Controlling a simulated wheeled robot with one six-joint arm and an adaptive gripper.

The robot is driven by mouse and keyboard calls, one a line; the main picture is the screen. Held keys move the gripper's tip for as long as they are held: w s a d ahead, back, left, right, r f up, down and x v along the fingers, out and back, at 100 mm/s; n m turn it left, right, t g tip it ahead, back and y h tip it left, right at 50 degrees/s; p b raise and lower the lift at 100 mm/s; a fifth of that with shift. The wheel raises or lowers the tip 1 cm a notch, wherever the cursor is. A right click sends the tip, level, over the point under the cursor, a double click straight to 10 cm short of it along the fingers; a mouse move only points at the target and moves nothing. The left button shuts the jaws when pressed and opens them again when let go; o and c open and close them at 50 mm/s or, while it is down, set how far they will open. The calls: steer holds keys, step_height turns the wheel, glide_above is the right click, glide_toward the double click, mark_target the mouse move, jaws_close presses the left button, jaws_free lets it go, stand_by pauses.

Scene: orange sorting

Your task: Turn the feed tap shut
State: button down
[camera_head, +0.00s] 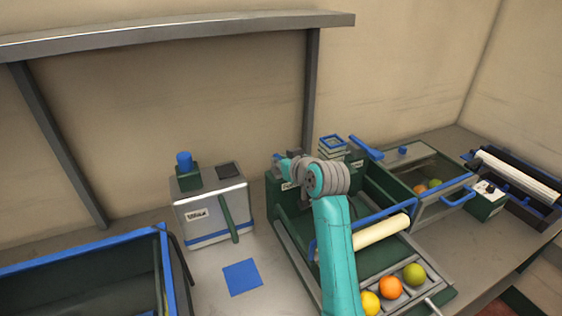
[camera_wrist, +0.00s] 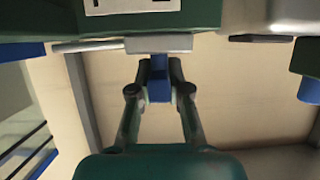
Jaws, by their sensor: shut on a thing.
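The feed tap's blue handle (camera_wrist: 159,87) sits between the two fingertips in the wrist view. It joins a pale grey fitting (camera_wrist: 158,43) beside a dark green body with a white label. My gripper (camera_wrist: 160,76) is shut on this handle, with one finger on each side. In the head view my wrist is over the back left part of the green sorting machine (camera_head: 377,263), and it mostly hides the gripper and the tap. How far the tap is turned cannot be told.
Several fruits, including an orange one (camera_head: 391,287), lie in the machine's front tray. A grey box with a blue knob (camera_head: 185,161) stands to the left. A blue-rimmed bin (camera_head: 84,245) is at lower left. Bare table surrounds the blue square (camera_head: 242,277).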

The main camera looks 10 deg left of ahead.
steer(key=shift+m+t, duration=0.3)
steer(key=c, duration=1.1)
jaws_free()
steer(key=shift+h, duration=0.3)
steer(key=v, duration=1.2)
steer(key=shift+d, duration=0.1)
